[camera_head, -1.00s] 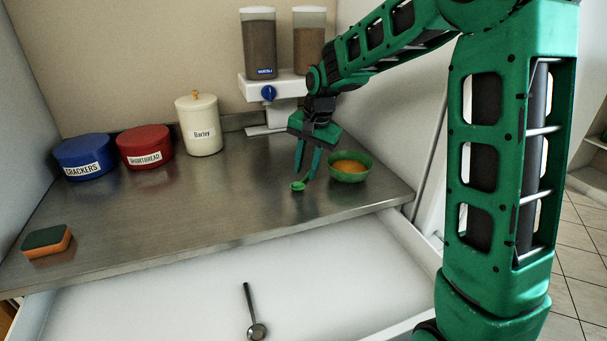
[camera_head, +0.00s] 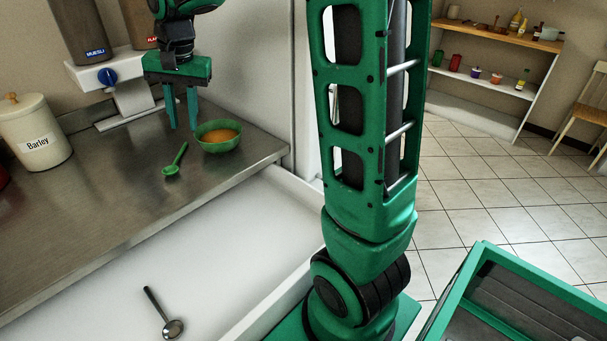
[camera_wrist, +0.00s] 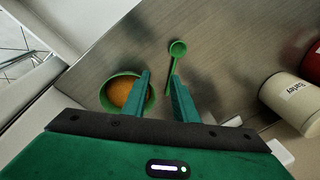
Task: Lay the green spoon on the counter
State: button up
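The green spoon (camera_head: 175,161) lies on the metal counter (camera_head: 120,211), left of and in front of the green bowl (camera_head: 222,143), which holds something orange. My gripper (camera_head: 182,128) is open and points down just above and behind the spoon. In the wrist view the spoon (camera_wrist: 176,55) shows beyond the fingertips, apart from them, with its handle end near the right finger. The bowl (camera_wrist: 113,104) shows beside the left finger, partly hidden by it.
A dark ladle (camera_head: 163,313) lies in the open white drawer (camera_head: 240,243) below the counter. The Barley canister (camera_head: 36,135) stands at the left, with the muesli dispenser (camera_head: 84,30) behind. The counter's front left is clear.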

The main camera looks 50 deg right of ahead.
jog(key=s+d+f, duration=0.2)
jog(key=s+d, duration=0.1)
jog(key=s, duration=0.8)
jog(key=s+d+f+n+g, duration=0.1)
jog(key=s+d+f, duration=0.2)
jog(key=s, duration=0.8)
jog(key=s+d+f+n+g, duration=0.1)
jog(key=s+d+f, duration=0.2)
jog(key=s, duration=0.9)
jog(key=shift+d+h, duration=0.3)
jog(key=shift+d, duration=0.95)
jog(key=shift+f, duration=0.1)
jog(key=shift+w+f, duration=0.25)
jog(key=shift+w, duration=0.3)
